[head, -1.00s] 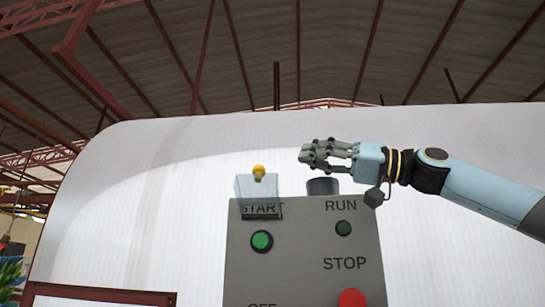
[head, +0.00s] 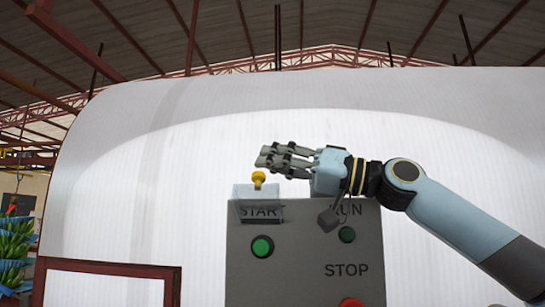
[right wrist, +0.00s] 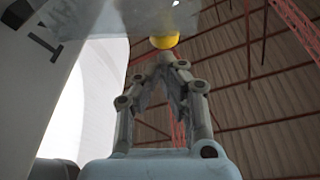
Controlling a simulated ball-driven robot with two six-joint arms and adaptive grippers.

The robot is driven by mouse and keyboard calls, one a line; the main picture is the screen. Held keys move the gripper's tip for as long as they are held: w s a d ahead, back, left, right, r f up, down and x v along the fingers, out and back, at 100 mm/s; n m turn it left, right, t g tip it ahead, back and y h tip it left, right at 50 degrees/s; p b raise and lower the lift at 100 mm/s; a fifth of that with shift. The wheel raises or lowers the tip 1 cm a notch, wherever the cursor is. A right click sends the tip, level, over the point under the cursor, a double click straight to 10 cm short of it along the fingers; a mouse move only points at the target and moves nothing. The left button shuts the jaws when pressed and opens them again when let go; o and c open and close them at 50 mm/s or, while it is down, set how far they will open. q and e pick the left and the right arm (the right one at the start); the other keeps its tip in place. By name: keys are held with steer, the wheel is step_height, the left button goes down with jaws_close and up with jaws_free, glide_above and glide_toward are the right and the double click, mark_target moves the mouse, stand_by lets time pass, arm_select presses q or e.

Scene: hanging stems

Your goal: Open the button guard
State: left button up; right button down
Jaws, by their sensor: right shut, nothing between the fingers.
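The button guard (head: 242,192) is a clear cover with a yellow knob (head: 259,178) on its upper edge. It stands out at the top of the grey control box, over the START label; the green button (head: 262,247) shows uncovered below it. My right gripper (head: 264,156) is shut and empty, its fingertips just above and behind the knob in the head view. In the right wrist view the fingers (right wrist: 168,60) come together close to the yellow knob (right wrist: 164,41), under the clear guard (right wrist: 110,22). I cannot tell whether they touch. My left gripper is out of view.
The grey control box (head: 300,270) also carries a RUN light (head: 347,235) and a red STOP button (head: 352,302). A large white curved wall (head: 150,200) stands behind. A dark red frame (head: 108,267) is at lower left.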

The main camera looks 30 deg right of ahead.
steer(key=shift+s+a+f, duration=0.1)
steer(key=shift+s+f, duration=0.15)
steer(key=shift+f, duration=0.15)
steer(key=shift+w+a, duration=0.1)
